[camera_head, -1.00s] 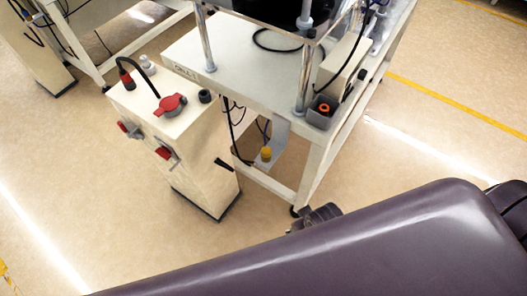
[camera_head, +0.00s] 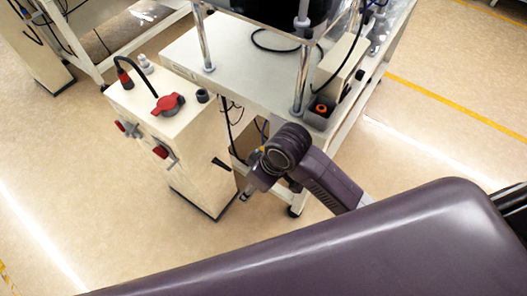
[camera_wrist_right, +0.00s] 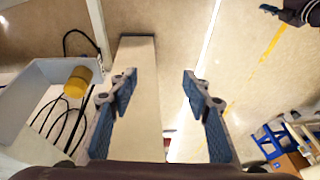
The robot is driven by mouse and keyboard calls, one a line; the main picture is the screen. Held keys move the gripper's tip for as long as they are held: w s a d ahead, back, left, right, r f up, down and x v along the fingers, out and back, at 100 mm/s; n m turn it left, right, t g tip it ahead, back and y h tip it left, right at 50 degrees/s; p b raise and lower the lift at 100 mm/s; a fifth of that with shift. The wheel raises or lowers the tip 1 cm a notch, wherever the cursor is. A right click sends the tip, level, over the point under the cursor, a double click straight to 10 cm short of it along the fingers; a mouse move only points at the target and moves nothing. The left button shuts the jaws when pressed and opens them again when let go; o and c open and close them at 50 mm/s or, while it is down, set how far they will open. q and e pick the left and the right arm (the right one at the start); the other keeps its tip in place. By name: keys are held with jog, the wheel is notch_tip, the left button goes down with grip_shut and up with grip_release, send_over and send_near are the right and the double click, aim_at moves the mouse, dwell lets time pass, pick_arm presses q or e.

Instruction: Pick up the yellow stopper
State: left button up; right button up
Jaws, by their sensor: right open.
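The yellow stopper (camera_wrist_right: 77,81) stands out at the left of the right wrist view, at the edge of a pale grey tray-like part (camera_wrist_right: 32,92). My right gripper (camera_wrist_right: 159,84) is open, with nothing between its fingers. The stopper is left of its left finger, apart from it. In the head view my right wrist and gripper (camera_head: 246,190) reach down beside the table and largely hide the stopper's spot. A purple part of mine, seemingly the left gripper (camera_wrist_right: 270,9), shows at the top right of the wrist view; its fingers are unclear.
A pale cabinet (camera_head: 180,125) with red knobs stands left of my right gripper. Black cables (camera_wrist_right: 62,120) hang near the stopper. Open floor lies at left and right.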

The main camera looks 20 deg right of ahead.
jog(key=w+d+r+n+g+h, duration=0.1)
jog(key=w+d+n, duration=0.1)
jog(key=w, duration=0.5)
notch_tip(320, 180, up, 3)
jog(key=g+h, duration=0.1)
jog(key=h, duration=0.1)
send_over(263, 148)
jog(key=s, duration=0.1)
jog(key=shift+s+a+r, duration=0.15)
jog(key=shift+r, duration=0.05)
jog(key=f, duration=0.7)
jog(key=shift+w+f, duration=0.25)
jog(key=c, duration=1)
jog(key=shift+r, duration=0.15)
